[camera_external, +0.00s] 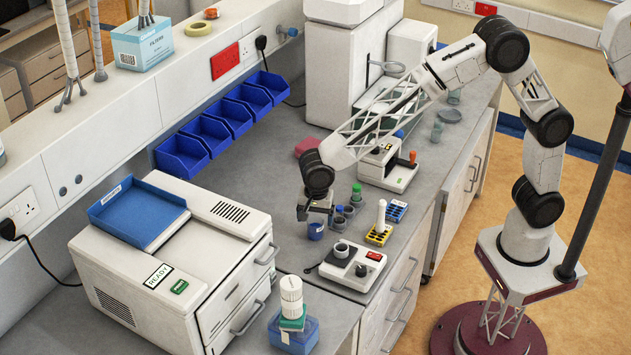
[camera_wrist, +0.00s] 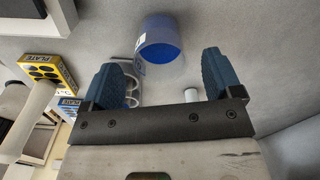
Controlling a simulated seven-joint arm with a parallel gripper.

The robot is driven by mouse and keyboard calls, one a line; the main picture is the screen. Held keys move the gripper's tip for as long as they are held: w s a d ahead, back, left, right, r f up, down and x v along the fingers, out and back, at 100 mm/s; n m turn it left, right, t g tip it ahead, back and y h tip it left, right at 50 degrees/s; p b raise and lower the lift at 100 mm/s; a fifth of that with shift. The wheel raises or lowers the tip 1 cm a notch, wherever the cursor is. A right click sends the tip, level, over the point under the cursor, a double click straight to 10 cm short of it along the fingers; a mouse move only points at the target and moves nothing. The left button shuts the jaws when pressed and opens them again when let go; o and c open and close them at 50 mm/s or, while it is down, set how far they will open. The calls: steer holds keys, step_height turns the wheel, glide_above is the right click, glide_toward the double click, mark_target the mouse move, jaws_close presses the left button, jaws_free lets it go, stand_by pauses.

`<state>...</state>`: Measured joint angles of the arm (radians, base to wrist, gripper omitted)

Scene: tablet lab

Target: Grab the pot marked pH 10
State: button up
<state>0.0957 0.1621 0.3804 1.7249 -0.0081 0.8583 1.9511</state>
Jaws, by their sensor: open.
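A small blue pot (camera_external: 316,231) stands on the grey bench beneath my gripper (camera_external: 315,213). In the wrist view the blue pot (camera_wrist: 162,45) lies ahead of the gap between the two blue fingers of my gripper (camera_wrist: 160,80). A white label shows on its side, but I cannot read it, so I cannot tell whether it says pH 10. The fingers are apart with nothing held between them. A green-capped pot (camera_external: 356,192) and grey cups (camera_external: 340,223) stand just to the right; I cannot read any marking on them.
A white device with a round cup (camera_external: 350,265) sits in front, right of the pot. A yellow plate (camera_external: 379,235) and a blue plate (camera_external: 396,211) lie right. The READY machine (camera_external: 180,260) stands left. Bare bench (camera_external: 255,195) lies behind left.

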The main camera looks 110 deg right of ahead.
mark_target(315, 228)
steer(key=shift+d+f, duration=0.1)
steer(key=shift+f, duration=2.45)
steer(key=c, duration=1)
steer(key=shift+r, duration=0.1)
steer(key=shift+r, duration=4.95)
